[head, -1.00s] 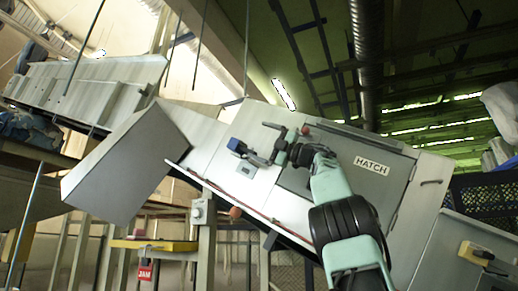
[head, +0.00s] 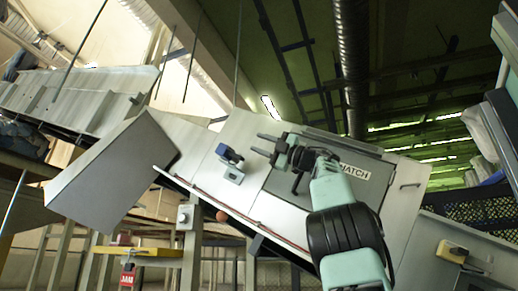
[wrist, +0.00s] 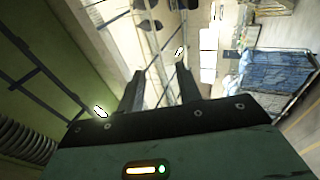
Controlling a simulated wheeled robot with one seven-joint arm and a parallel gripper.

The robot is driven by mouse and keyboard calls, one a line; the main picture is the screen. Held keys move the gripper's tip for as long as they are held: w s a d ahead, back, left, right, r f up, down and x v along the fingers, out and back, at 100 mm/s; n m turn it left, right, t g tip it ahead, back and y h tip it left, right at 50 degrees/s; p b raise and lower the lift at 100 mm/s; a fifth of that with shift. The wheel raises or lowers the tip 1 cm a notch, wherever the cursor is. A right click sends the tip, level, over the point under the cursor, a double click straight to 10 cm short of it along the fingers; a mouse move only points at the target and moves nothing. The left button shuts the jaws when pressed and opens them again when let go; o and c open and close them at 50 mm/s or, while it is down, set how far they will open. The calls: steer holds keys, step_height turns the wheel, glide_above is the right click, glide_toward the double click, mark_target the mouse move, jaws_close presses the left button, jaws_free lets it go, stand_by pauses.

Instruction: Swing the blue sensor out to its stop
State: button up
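The blue sensor (head: 228,154) is a small dark-blue block on a pale bracket plate (head: 234,174), on the sloping face of the grey chute, left of the hatch (head: 368,175). My gripper (head: 258,144) is just right of the sensor, with a visible gap between them in the head view. The two dark fingers are spread and point left. In the wrist view the fingers (wrist: 160,88) stand apart with nothing between them. The sensor is not seen in the wrist view. Its exact swing angle is too small to tell.
A red rod (head: 235,212) runs along the chute's lower edge, with an orange ball (head: 222,216) below. A large grey hood (head: 112,172) is at left. A yellow box (head: 452,251) is at lower right. The chute face between hood and sensor is clear.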

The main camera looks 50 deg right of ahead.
steer(key=shift+s+a+f+b, duration=0.2)
steer(key=shift+s+f+b, duration=0.2)
steer(key=shift+s+b, duration=0.3)
steer(key=shift+s+a+f+b, duration=0.25)
steer(key=shift+s+f+b, duration=0.15)
steer(key=shift+s, duration=0.45)
steer(key=shift+s+a+f+b, duration=0.2)
steer(key=shift+s+f+b, duration=0.15)
steer(key=shift+s+b, duration=0.35)
